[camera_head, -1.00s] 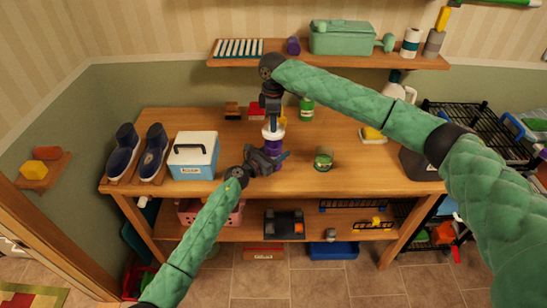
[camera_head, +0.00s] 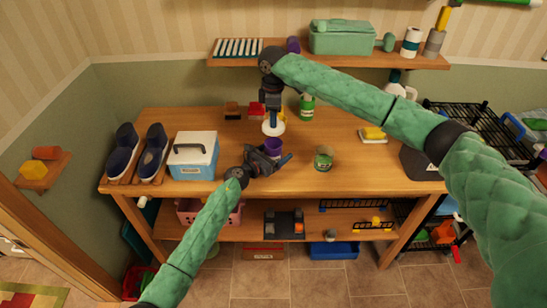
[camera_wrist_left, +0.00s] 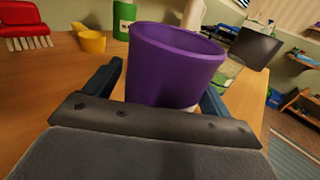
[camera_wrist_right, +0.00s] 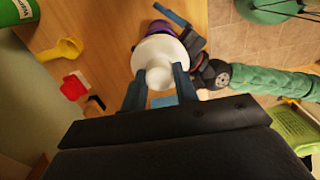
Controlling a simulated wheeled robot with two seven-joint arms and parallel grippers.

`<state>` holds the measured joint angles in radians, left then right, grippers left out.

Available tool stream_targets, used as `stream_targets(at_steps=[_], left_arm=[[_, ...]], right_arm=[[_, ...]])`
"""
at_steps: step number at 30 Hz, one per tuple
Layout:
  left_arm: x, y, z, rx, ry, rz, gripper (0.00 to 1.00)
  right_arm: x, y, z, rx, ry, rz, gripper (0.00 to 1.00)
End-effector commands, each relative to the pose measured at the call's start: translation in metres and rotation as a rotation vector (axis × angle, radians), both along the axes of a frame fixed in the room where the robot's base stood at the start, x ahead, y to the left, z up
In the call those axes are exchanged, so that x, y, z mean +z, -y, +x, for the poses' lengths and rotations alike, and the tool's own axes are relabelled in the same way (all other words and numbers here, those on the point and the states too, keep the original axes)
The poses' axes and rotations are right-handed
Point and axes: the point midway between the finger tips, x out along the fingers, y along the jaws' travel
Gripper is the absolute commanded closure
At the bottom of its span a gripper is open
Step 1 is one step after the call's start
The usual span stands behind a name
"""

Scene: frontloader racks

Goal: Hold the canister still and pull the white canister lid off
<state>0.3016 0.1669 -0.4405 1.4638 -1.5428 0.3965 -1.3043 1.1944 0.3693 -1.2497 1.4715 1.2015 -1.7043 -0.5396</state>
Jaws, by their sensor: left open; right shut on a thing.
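The purple canister (camera_head: 272,147) stands on the table with its top open. In the left wrist view the canister (camera_wrist_left: 172,65) fills the space ahead, between the fingers. My left gripper (camera_head: 276,158) is open around it, its blue fingers on either side. The white canister lid (camera_head: 273,128) hangs above the canister, apart from it. My right gripper (camera_head: 272,117) is shut on the lid's knob. In the right wrist view the white lid (camera_wrist_right: 155,50) sits at the fingertips and covers most of the canister.
A green-labelled jar (camera_head: 324,158) stands to the right of the canister, and a green can (camera_head: 307,107) stands behind. A blue-and-white cooler (camera_head: 193,155) and dark shoes (camera_head: 152,152) are on the left. A wall shelf (camera_head: 390,61) runs above. The table front is clear.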

Motion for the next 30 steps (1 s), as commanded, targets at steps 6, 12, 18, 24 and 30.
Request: stream_targets(at_steps=[6,12,18,24,30], left_arm=[[0.001,-0.005,-0.004,0.0,0.001,0.0,0.17],[0.001,-0.014,-0.013,0.0,0.002,0.001,0.17],[0.001,-0.023,-0.022,0.0,0.001,0.0,0.17],[0.001,-0.032,-0.031,0.0,0.001,-0.001,0.17],[0.001,-0.042,-0.04,0.001,0.001,0.0,0.17]], right_arm=[[0.0,0.0,0.0,0.0,0.0,0.0,1.0],[0.0,0.0,0.0,0.0,0.0,0.0,1.0],[0.0,0.0,0.0,0.0,0.0,0.0,1.0],[0.0,0.0,0.0,0.0,0.0,0.0,1.0],[0.0,0.0,0.0,0.0,0.0,0.0,1.0]])
